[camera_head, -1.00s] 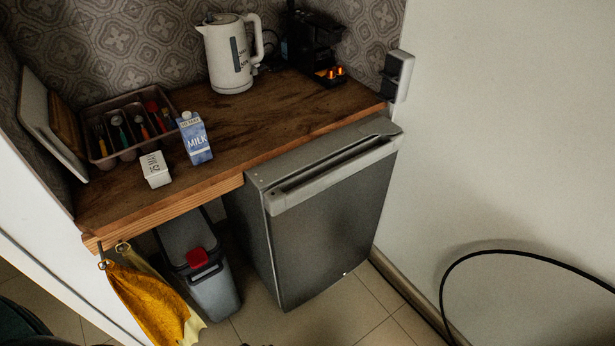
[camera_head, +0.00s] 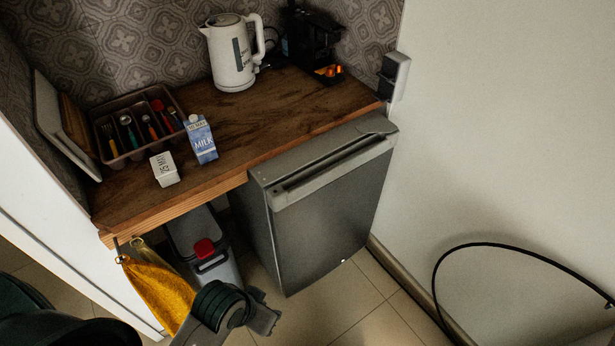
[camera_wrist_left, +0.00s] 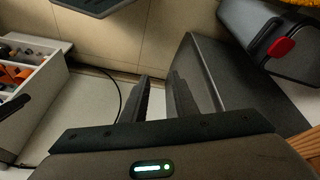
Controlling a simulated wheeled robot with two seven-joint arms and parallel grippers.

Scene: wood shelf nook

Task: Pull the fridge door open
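The small grey fridge stands under the counter in the head view; its door (camera_head: 328,220) is shut, with a pale grip strip (camera_head: 335,172) along its top edge. In the left wrist view the dark fridge body (camera_wrist_left: 232,85) is just right of my fingers. My left gripper (camera_head: 268,314) is at the bottom of the head view, low and in front of the fridge's left side, apart from the handle strip. In the left wrist view its two fingers (camera_wrist_left: 160,82) stand apart with an empty gap between them. My right gripper is in neither view.
A grey bin with a red latch (camera_head: 204,248) and a yellow cloth (camera_head: 158,290) are left of the fridge. The wooden counter (camera_head: 285,115) overhangs them. A black cable (camera_head: 470,247) arcs at the right wall. Floor before the fridge (camera_head: 350,310) is clear.

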